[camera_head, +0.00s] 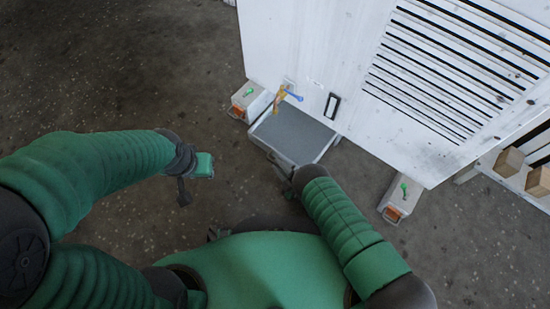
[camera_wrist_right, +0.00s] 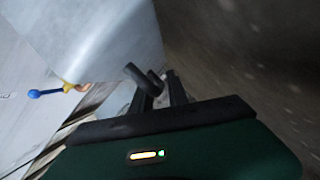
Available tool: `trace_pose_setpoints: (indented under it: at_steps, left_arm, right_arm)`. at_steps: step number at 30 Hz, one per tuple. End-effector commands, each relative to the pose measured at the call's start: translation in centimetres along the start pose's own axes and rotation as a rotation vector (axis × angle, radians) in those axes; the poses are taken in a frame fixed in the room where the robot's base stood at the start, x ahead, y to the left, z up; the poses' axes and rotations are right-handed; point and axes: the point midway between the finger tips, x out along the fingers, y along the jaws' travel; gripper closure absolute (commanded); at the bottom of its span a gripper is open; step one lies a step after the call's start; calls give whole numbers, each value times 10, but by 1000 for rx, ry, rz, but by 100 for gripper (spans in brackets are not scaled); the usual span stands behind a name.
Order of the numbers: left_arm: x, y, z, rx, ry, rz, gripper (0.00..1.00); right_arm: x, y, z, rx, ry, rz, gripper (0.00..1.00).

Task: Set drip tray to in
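The drip tray (camera_head: 293,133) is a shallow grey tray with a pale rim. It sticks out from under the lower edge of the white housing (camera_head: 310,50). My right gripper (camera_head: 285,173) is at the tray's front edge, partly hidden by my wrist. In the right wrist view its two dark fingertips (camera_wrist_right: 145,77) are close together beside a large pale grey surface, probably the tray (camera_wrist_right: 95,35). Whether they touch or hold it is unclear. My left gripper (camera_head: 184,190) hangs over bare floor, left of the tray and apart from it; its fingers are too small to read.
A yellow lever and a blue lever (camera_head: 294,95) are on the housing just above the tray. A black-framed handle (camera_head: 332,105) is to their right. Feet with green knobs stand left (camera_head: 250,102) and right (camera_head: 400,198). Boxes (camera_head: 509,161) sit on a shelf at right. The floor at left is clear.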

Motion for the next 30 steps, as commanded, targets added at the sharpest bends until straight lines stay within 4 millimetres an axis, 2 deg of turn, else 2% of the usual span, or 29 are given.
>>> trace_pose_setpoints:
  at_steps: [6, 10, 11, 30]
  left_arm:
    - [0, 0, 0, 1, 0, 0, 67]
    - [0, 0, 0, 0, 0, 0, 67]
    - [0, 0, 0, 0, 0, 0, 67]
    - [0, 0, 0, 0, 0, 0, 67]
  right_arm:
    - [0, 0, 0, -1, -2, -1, 82]
    - [0, 0, 0, -2, -2, -2, 99]
    - [0, 0, 0, -2, -2, -2, 100]
    - [0, -1, 0, -1, -1, -4, 100]
